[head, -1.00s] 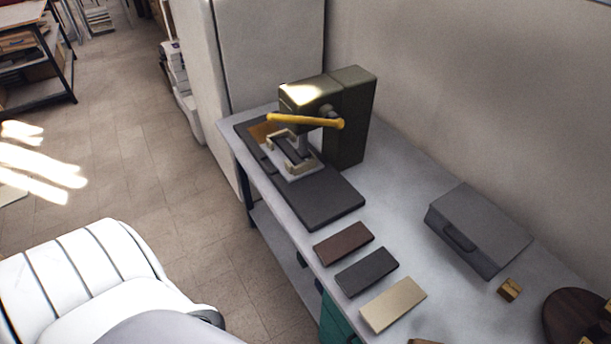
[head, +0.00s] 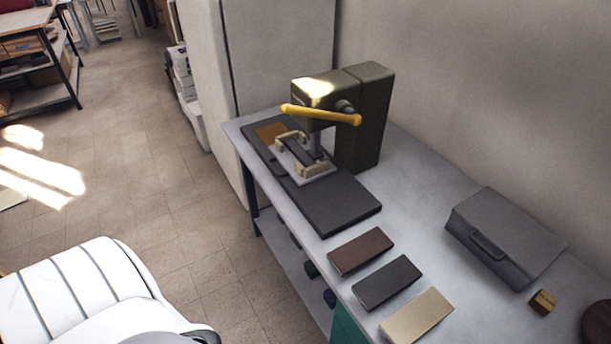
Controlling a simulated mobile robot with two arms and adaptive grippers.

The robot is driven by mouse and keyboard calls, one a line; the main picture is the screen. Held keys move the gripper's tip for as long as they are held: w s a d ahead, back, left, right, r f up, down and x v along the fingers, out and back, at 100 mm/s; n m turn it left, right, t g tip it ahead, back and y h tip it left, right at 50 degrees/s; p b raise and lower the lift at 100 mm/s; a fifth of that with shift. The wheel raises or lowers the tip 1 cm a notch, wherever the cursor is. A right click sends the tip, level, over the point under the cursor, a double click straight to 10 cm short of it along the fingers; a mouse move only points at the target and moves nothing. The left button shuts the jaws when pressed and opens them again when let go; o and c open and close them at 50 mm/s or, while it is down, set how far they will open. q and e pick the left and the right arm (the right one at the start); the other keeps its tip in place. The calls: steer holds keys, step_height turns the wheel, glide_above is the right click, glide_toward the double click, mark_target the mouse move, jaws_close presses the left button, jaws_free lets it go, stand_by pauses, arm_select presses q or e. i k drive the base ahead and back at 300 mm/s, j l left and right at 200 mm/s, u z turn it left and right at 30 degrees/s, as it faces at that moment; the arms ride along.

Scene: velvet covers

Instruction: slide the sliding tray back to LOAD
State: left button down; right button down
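The sliding tray (head: 318,173) is a light plate with cream corner guides. It sits on a long dark base board (head: 340,208), under the head of a dark green press (head: 367,125) with a yellow lever (head: 320,115). A dark block lies between the guides. An orange-brown patch (head: 270,131) shows on the base at its far left end. The near right part of the base is bare. Neither of my grippers shows in this view.
Brown (head: 361,250), dark grey (head: 387,282) and beige (head: 417,316) flat blocks lie in a row on the grey table (head: 405,190). A grey case (head: 503,238) and a small brass-coloured block (head: 543,302) lie to the right. A tall pale cabinet (head: 285,60) stands behind the table.

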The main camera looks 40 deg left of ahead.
mark_target(289, 149)
steer(key=j+u, duration=0.1)
steer(key=j, duration=0.35)
steer(key=i+j+u, duration=0.15)
steer(key=j, duration=0.25)
steer(key=j+u, duration=0.1)
steer(key=j, duration=0.35)
steer(key=i+j+u, duration=0.15)
steer(key=j, duration=0.3)
